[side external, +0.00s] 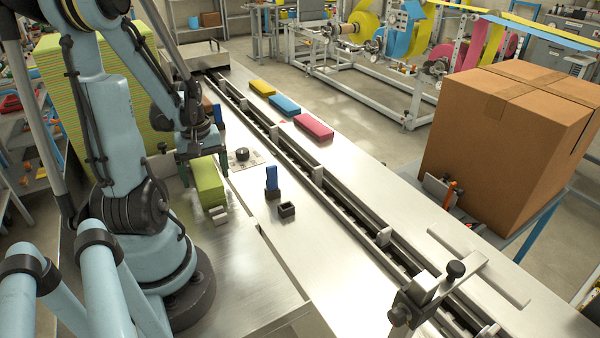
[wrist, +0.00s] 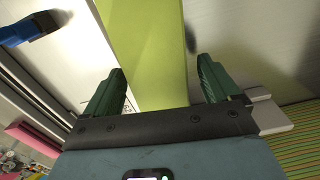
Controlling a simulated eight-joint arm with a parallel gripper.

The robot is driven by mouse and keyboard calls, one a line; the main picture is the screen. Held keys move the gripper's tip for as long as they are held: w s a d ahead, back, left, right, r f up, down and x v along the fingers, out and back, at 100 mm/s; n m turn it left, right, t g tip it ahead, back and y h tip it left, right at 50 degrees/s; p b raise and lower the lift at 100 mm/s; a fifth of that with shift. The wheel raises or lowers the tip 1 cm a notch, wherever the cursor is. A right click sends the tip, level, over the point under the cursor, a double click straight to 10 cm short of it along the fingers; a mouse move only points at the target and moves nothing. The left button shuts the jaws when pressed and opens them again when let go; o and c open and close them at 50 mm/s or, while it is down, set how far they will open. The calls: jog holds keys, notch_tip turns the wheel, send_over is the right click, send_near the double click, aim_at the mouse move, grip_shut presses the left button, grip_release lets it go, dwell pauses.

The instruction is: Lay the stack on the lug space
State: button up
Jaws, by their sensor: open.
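A yellow-green cloth stack (side external: 208,184) stands on the metal table just in front of my arm. In the wrist view the stack (wrist: 145,45) passes between the two dark green fingers of my gripper (wrist: 158,88). My gripper (side external: 203,160) is open at the stack, with a gap visible beside the right finger. Whether the left finger touches it I cannot tell. The conveyor channel (side external: 345,200) runs diagonally to the right of the stack. Upright grey lugs (side external: 318,175) divide it into spaces, and the spaces I can see look empty.
A blue upright piece (side external: 271,177) in a dark holder and a small black box (side external: 287,209) stand between stack and channel. A black knob (side external: 241,154) sits nearby. Yellow (side external: 262,88), blue (side external: 285,105) and pink (side external: 313,127) stacks lie beyond the channel. A cardboard box (side external: 490,150) stands right.

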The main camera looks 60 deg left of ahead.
jog(key=c, duration=1.1)
jog(key=shift+c, duration=0.2)
jog(key=shift+r, duration=0.15)
